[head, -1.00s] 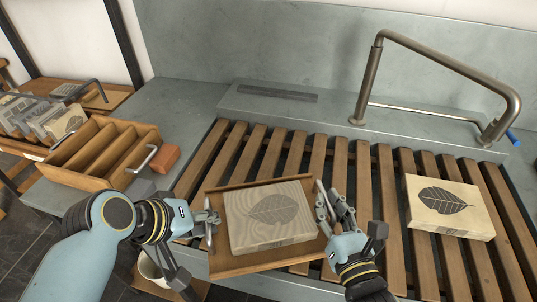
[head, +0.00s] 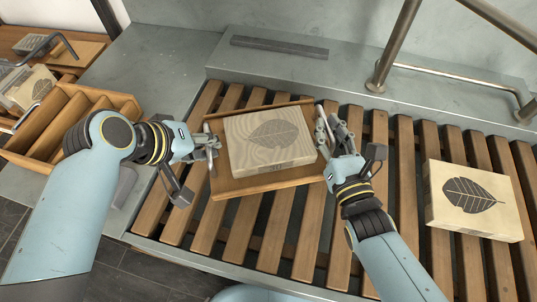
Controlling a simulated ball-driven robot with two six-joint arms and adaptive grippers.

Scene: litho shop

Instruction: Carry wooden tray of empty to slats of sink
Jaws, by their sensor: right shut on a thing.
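The wooden tray (head: 222,186) carries a pale block (head: 270,142) with a grey leaf picture. The tray is over the brown slats (head: 267,228) of the sink, and I cannot tell whether it touches them. My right gripper (head: 322,140) is shut on the tray's right side. My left gripper (head: 212,148) is at the tray's left edge; its fingers are close to the rim, and their hold is unclear.
A second leaf block (head: 473,200) lies on the slats at the right. A metal tube frame (head: 396,45) rises behind. A compartmented wooden box (head: 115,98) stands at the left. Slats in front of the tray are bare.

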